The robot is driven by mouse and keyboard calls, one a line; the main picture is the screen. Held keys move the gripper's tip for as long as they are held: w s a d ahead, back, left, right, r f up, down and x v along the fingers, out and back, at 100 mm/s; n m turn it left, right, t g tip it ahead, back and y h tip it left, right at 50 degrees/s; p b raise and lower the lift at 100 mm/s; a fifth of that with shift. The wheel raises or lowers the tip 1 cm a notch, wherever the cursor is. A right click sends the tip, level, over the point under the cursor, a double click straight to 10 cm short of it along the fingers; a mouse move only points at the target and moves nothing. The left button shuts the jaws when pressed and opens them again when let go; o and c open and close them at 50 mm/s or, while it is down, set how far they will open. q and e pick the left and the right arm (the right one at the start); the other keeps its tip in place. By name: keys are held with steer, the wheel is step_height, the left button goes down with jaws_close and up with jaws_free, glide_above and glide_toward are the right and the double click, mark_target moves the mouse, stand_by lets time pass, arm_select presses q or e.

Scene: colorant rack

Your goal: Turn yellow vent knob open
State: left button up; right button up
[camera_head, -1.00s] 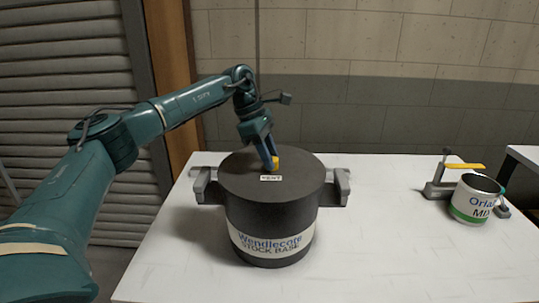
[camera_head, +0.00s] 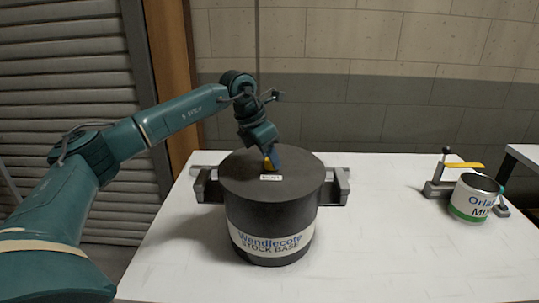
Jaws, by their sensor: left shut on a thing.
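A black pot (camera_head: 270,215) labelled "Wendlecote STOCK BASE" stands upright on the white table, with a side handle left and right. On its lid is a small yellow vent knob (camera_head: 267,163), partly hidden by my fingers, behind a small white label (camera_head: 271,177). My left gripper (camera_head: 271,160) reaches down from above, its fingers at the lid and shut on the yellow knob. My right gripper is not in view.
At the right of the white table (camera_head: 390,240) a can labelled "Orla… MIX" (camera_head: 476,199) rests tilted by a grey stand (camera_head: 439,186) with a yellow lever (camera_head: 465,165). The table between pot and can is clear. A wall is behind.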

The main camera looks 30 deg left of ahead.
arm_select(q)
steer(key=n+y, duration=0.1)
steer(key=n, duration=0.2)
steer(key=shift+d+n+t, duration=0.15)
steer(key=shift+n+t, duration=0.15)
steer(key=shift+n, duration=0.1)
steer(key=n+y+b, duration=0.1)
steer(key=n, duration=0.2)
steer(key=shift+y, duration=0.3)
steer(key=shift+n+y, duration=0.4)
steer(key=shift+n, duration=0.4)
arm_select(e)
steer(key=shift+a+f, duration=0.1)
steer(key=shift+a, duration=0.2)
arm_select(q)
steer(key=shift+n, duration=0.4)
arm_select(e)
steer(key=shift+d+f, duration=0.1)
arm_select(q)
steer(key=o, duration=1)
steer(key=shift+d+r, duration=0.1)
